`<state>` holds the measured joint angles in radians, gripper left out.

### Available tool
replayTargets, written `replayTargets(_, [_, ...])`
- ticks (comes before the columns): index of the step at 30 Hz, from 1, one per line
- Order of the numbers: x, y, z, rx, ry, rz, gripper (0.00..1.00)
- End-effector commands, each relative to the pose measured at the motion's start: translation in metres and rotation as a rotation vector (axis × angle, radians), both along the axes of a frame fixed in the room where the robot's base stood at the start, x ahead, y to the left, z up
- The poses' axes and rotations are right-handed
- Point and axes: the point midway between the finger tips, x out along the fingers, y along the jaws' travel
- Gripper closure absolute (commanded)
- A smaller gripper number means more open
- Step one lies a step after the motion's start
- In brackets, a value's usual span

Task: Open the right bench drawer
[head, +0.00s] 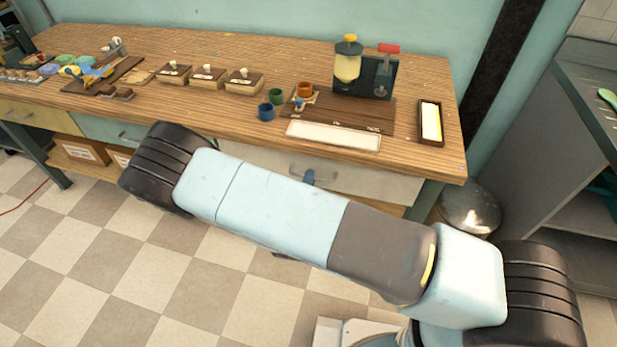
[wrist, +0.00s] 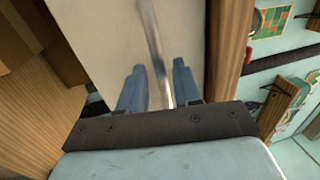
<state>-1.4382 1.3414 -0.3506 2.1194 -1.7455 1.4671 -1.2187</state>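The right bench drawer (head: 375,184) has a cream front below the right part of the bench top and looks shut. Its metal bar handle (head: 330,178) is partly hidden by my gripper and arm in the head view. In the wrist view the handle (wrist: 151,30) runs down between the two blue fingers of my gripper (wrist: 158,66). The fingers stand apart on either side of the bar, with a small gap visible on each side. One blue finger also shows at the handle in the head view.
The wooden bench (head: 230,105) carries small lidded boxes, cups, a white tray (head: 333,135) and a dispenser (head: 348,62). A green drawer (head: 110,130) is further left. A metal bin (head: 470,208) stands right of the bench. The checkered floor in front is open.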

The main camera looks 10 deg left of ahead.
Motion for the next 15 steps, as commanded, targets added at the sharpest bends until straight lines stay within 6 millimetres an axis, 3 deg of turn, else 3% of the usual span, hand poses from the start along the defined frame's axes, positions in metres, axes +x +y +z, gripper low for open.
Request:
replayTargets(6, [0.0133, -0.0007, 0.0029, 0.0, -0.001, 0.001, 0.67])
replayTargets(15, [0.0144, -0.0009, 0.0029, 0.0, -0.001, 0.001, 0.68])
